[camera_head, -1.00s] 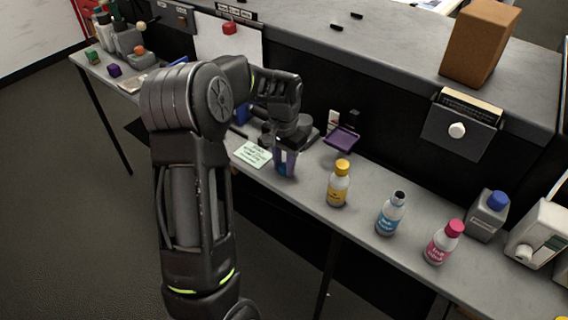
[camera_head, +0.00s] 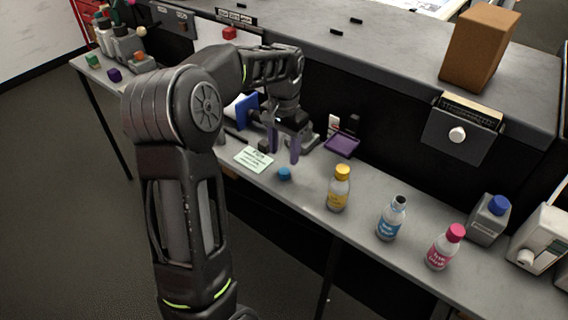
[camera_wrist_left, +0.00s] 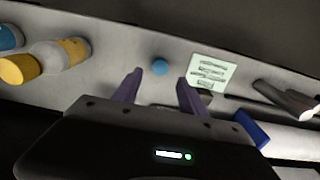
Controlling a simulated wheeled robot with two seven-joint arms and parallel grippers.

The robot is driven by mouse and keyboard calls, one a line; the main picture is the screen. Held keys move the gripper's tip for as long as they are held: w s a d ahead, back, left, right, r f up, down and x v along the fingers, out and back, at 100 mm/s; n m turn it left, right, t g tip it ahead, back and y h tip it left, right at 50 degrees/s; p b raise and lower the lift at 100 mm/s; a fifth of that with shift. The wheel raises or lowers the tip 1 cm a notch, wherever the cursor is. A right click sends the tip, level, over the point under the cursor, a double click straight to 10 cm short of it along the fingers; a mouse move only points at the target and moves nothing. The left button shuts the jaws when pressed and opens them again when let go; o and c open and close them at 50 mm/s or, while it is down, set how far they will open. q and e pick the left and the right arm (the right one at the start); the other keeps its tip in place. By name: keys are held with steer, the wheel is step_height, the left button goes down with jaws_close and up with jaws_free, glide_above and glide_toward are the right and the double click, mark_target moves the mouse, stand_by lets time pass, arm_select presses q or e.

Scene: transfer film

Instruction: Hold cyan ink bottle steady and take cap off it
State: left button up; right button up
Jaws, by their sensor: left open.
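The cyan ink bottle (camera_head: 389,222) stands upright on the bench in the head view, between the yellow and magenta bottles. Its neck is bare with a dark opening. A blue cap (camera_head: 284,174) rests on the bench by the front edge, apart from the bottle. My left gripper (camera_head: 284,152) is open and empty, just behind the cap. In the left wrist view the cap (camera_wrist_left: 160,67) lies beyond the open purple fingertips (camera_wrist_left: 160,82). My right gripper is in neither view.
A yellow bottle (camera_head: 338,190) stands between the cap and the cyan bottle. A magenta bottle (camera_head: 444,248) is to the right. A green note (camera_head: 254,158) lies left of the cap, a purple tray (camera_head: 342,145) behind. A raised counter backs the narrow bench.

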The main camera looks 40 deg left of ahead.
arm_select(q)
step_height(320, 180, up, 5)
steer(key=shift+r, duration=0.1)
stand_by(1.0)
